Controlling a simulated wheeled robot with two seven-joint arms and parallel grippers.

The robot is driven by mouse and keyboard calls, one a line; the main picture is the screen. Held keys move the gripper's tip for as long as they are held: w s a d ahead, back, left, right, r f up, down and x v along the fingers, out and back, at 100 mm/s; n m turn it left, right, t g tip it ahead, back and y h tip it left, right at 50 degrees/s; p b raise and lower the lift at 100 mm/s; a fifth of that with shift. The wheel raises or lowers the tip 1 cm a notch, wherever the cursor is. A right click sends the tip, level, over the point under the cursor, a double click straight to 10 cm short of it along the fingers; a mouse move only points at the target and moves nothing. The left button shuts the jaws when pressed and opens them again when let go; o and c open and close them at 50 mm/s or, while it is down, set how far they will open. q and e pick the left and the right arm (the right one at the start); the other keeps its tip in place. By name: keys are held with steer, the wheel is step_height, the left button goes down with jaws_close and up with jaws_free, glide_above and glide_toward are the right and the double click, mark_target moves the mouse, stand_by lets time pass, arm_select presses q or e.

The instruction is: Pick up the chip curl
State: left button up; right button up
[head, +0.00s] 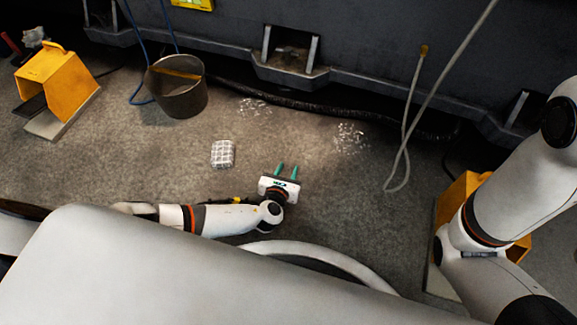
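My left gripper (287,171) is low over the floor near the middle of the head view. Its two teal fingertips point away from me and stand apart, with nothing seen between them. Small bright metal chips (350,138) lie scattered on the floor beyond it to the right. Another patch of chips (252,107) lies beyond it to the left. Both patches are clear of the gripper. I cannot make out one single chip curl among them. My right arm comes in at the right, but its gripper is out of the picture.
A pale gridded block (223,154) lies left of the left gripper. A metal bucket (178,88) stands farther back. A yellow foot pedal (58,80) is at the far left. A pale hose (403,150) hangs to the floor at right. The grey machine base (380,60) bounds the back.

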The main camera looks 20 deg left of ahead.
arm_select(q)
steer(key=c, duration=0.6)
steer(key=shift+o, duration=0.2)
steer(key=shift+r, duration=0.1)
